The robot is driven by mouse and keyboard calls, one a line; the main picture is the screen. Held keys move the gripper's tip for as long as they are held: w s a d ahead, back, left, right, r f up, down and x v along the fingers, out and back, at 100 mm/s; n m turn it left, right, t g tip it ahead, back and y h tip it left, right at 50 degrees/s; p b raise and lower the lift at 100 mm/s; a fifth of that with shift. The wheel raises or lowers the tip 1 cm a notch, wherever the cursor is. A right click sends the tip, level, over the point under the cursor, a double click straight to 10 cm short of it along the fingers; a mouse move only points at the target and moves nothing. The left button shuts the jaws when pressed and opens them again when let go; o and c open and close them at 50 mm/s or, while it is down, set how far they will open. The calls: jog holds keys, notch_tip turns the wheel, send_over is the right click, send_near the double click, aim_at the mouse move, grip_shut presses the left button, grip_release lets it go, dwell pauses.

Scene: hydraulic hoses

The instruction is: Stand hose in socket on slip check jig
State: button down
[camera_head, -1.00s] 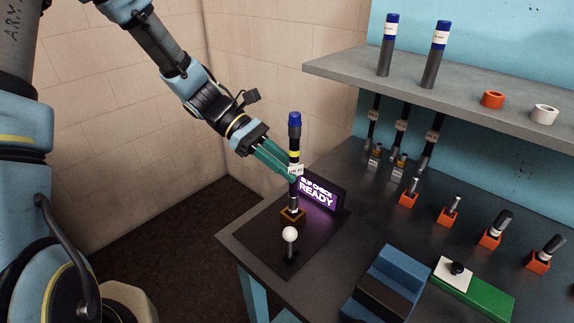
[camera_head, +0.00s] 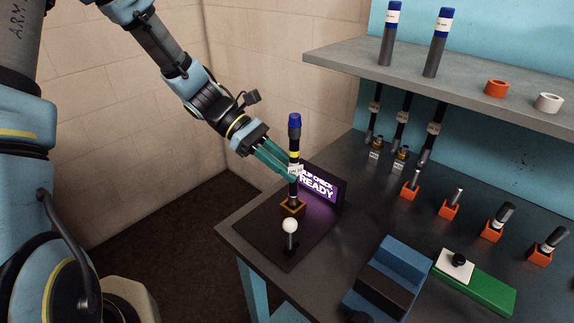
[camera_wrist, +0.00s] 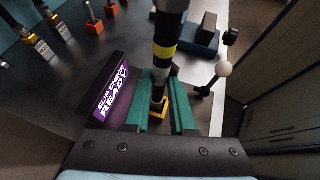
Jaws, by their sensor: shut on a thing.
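The hose (camera_head: 295,140) is black with a blue cap on top, a yellow band and a white label. It stands upright over the slip check jig (camera_head: 266,229), a dark plate. Its lower end meets the brass-coloured socket (camera_head: 292,208), and in the wrist view it reaches into the square socket (camera_wrist: 158,108). I cannot tell how deep it sits. My gripper (camera_head: 290,173) has green fingers shut around the hose at the label. In the wrist view the fingers (camera_wrist: 166,105) lie on both sides of it. The jig's screen (camera_head: 319,189) reads "SLIP CHECK READY", partly hidden by hose and gripper.
A white-knobbed lever (camera_head: 290,227) stands in front of the socket. A blue block (camera_head: 392,280) and a green plate (camera_head: 480,287) lie to the right. Several orange holders (camera_head: 449,209) with fittings stand behind. A shelf (camera_head: 465,95) overhangs the bench's back.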

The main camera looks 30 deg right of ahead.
jog(key=shift+f, duration=0.25)
jog(key=c, duration=0.7)
grip_release()
jog(key=b+v, duration=0.3)
jog(key=v, duration=0.8)
jog(key=shift+s, duration=0.1)
jog(key=w+a+f+m+t+y, duration=0.1)
jog(key=a+t, duration=0.3)
jog(key=a, duration=0.6)
jog(key=w+a+f+m+t+y, duration=0.1)
jog(key=a+m+t+y, duration=0.2)
jog(key=a, duration=0.6)
jog(key=w+a+f+m+t+y, duration=0.1)
jog(key=a+t, duration=0.4)
jog(key=a, duration=0.5)
jog(key=shift+w+a+f+m+y, duration=0.15)
jog(key=shift+f+m+y, duration=0.1)
jog(key=shift+m, duration=0.3)
jog(key=shift+a+f+m+y, duration=0.15)
jog(key=shift+a+f+m, duration=0.1)
jog(key=shift+m, duration=0.3)
